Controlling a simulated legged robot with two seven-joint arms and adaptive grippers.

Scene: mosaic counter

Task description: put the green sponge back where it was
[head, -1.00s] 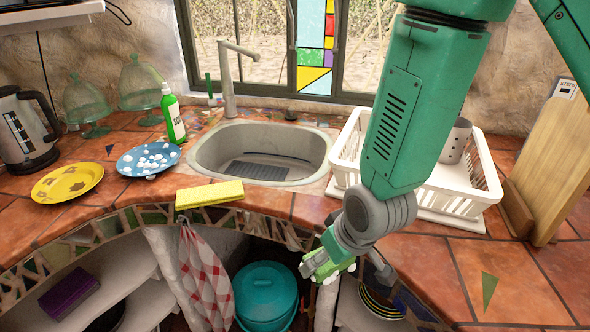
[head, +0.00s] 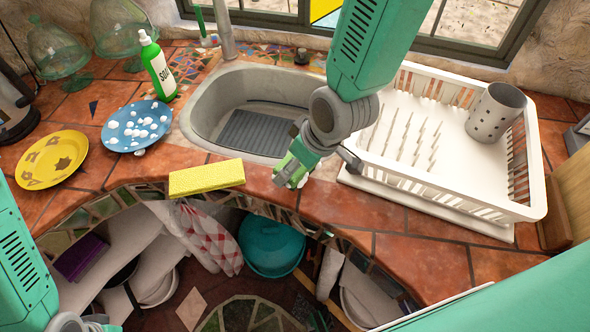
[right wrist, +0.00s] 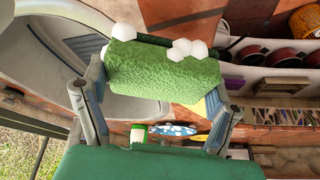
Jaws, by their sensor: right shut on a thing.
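The green sponge (right wrist: 160,78) has white foam lumps on it. In the right wrist view it lies across between the two fingers of my right gripper (right wrist: 152,100), which is shut on it. In the head view my right gripper (head: 291,172) is above the counter's front edge, by the sink's front right corner. The sponge is small and mostly hidden there by the gripper. My left arm shows at the lower left of the head view; its fingers are out of frame.
The sink (head: 205,95) is behind the gripper, the white dish rack (head: 520,150) to its right. A yellow sponge (head: 207,178) lies on the counter edge to its left. A blue plate (head: 118,136), yellow plate (head: 40,172) and soap bottle (head: 157,70) stand further left. A purple sponge (head: 80,257) lies on a shelf below.

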